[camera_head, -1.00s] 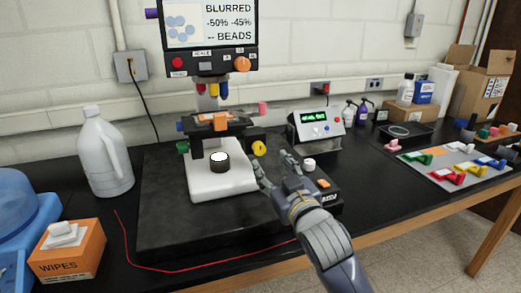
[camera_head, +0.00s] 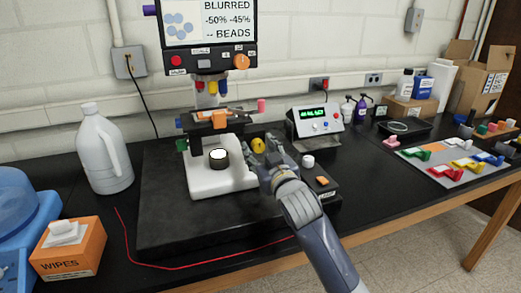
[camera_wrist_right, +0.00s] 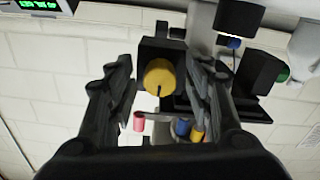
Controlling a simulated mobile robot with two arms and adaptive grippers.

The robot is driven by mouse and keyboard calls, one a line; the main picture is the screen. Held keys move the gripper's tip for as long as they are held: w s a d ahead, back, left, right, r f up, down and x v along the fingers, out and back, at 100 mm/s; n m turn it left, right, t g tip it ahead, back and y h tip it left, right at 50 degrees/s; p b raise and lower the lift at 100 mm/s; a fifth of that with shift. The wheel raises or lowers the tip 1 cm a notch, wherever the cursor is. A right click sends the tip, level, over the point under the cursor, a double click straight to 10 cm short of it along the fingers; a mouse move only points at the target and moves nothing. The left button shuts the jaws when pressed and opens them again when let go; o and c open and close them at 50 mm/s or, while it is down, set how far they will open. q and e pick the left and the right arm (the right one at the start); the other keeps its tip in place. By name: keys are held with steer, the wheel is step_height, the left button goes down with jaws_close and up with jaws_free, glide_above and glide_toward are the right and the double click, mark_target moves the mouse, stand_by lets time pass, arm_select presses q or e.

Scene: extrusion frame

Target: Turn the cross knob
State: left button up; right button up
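The microscope stand (camera_head: 222,181) has a white base, an orange stage piece (camera_head: 220,118) and several coloured knobs. A round yellow knob (camera_head: 258,145) is on its right side; I cannot tell whether it is the cross knob. In the right wrist view the yellow knob (camera_wrist_right: 159,77) is a disc with a dark line, in front of a black block. My right gripper (camera_head: 265,152) is open beside it. In the right wrist view its fingers (camera_wrist_right: 160,92) stand on either side of the knob with gaps, apparently not touching. My left gripper is not in view.
A display (camera_head: 210,30) reading "BLURRED" stands above the stage. A control box (camera_head: 316,122) with a green readout is behind and right of my gripper. A white jug (camera_head: 104,160) and wipes box (camera_head: 68,248) stand left. A red wire (camera_head: 180,270) lies in front.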

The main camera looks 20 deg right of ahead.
steer(key=c, duration=0.9)
steer(key=shift+n+p, duration=0.3)
steer(key=shift+r+n+p, duration=0.1)
steer(key=shift+n+p, duration=0.7)
steer(key=n+p, duration=0.2)
steer(key=n, duration=0.1)
steer(key=shift+d+p, duration=0.1)
steer(key=shift+p, duration=0.25)
steer(key=n+p, duration=0.2)
steer(key=n, duration=0.2)
arm_select(q)
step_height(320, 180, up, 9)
steer(key=p, duration=0.1)
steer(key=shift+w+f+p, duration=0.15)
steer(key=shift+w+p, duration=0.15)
steer(key=shift+p, duration=0.1)
arm_select(e)
steer(key=shift+n, duration=1.5)
